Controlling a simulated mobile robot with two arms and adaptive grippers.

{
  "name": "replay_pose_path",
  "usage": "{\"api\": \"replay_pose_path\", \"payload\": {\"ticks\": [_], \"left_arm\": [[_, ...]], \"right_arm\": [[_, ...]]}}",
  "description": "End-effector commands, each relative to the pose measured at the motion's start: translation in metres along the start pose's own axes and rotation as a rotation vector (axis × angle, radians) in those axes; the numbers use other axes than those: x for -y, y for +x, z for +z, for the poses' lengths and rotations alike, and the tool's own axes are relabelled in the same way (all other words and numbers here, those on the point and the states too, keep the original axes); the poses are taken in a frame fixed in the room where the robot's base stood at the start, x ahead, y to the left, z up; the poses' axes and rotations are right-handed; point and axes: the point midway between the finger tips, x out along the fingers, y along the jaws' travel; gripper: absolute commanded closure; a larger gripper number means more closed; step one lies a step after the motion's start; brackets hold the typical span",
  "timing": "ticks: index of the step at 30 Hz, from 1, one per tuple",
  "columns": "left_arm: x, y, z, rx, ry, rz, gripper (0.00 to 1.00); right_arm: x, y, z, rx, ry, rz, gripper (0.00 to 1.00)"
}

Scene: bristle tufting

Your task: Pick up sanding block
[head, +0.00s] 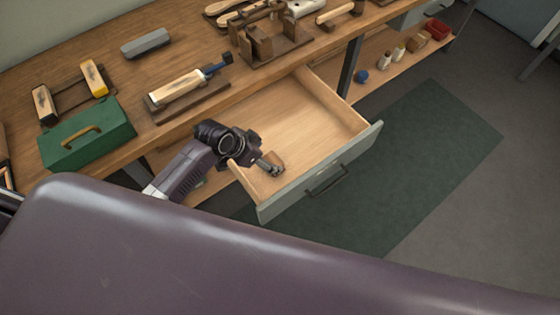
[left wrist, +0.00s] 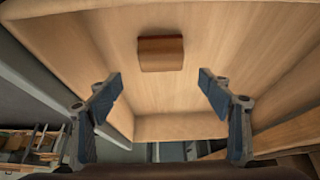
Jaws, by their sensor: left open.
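A small brown block, which looks like the sanding block (head: 274,158), lies in the open drawer (head: 345,108). In the left wrist view the block (left wrist: 160,53) rests on the drawer floor, beyond my fingertips and roughly centred between them. My left gripper (head: 268,166) is over the near left part of the drawer, close to the block and partly covering it in the head view. In the left wrist view my left gripper (left wrist: 158,80) is open, with nothing between its two fingers. My right gripper is not in view.
The drawer front with its dark handle (head: 327,179) and the side walls surround the block. The workbench holds a green toolbox (head: 85,136), a grey block (head: 146,43) and a wooden brush on a stand (head: 178,86). The rest of the drawer is empty.

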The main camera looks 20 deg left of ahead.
Motion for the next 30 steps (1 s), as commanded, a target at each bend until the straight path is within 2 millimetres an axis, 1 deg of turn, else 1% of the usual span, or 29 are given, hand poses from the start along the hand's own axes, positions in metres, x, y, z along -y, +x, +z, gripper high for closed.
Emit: {"api": "replay_pose_path", "payload": {"ticks": [3, 7, 10, 14, 18, 21, 30], "left_arm": [[0.0, 0.013, 0.0, 0.0, -0.002, 0.001, 0.28], [0.0, 0.021, 0.001, 0.001, -0.002, 0.001, 0.28], [0.0, 0.028, 0.002, 0.002, -0.002, 0.001, 0.28], [0.002, 0.045, 0.005, 0.001, -0.003, 0.002, 0.28], [0.002, 0.062, 0.007, 0.0, -0.003, 0.001, 0.28], [0.003, 0.069, 0.007, 0.001, -0.001, 0.0, 0.28], [0.003, 0.072, 0.007, 0.0, 0.0, 0.0, 0.29]], "right_arm": [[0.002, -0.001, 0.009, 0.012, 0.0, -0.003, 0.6], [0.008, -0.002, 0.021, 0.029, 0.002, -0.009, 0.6], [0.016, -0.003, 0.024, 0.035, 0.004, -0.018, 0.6], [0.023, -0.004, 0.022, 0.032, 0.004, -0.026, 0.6], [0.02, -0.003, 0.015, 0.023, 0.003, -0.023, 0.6], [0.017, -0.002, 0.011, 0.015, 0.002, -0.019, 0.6], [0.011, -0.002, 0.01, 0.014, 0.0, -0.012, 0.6]]}}
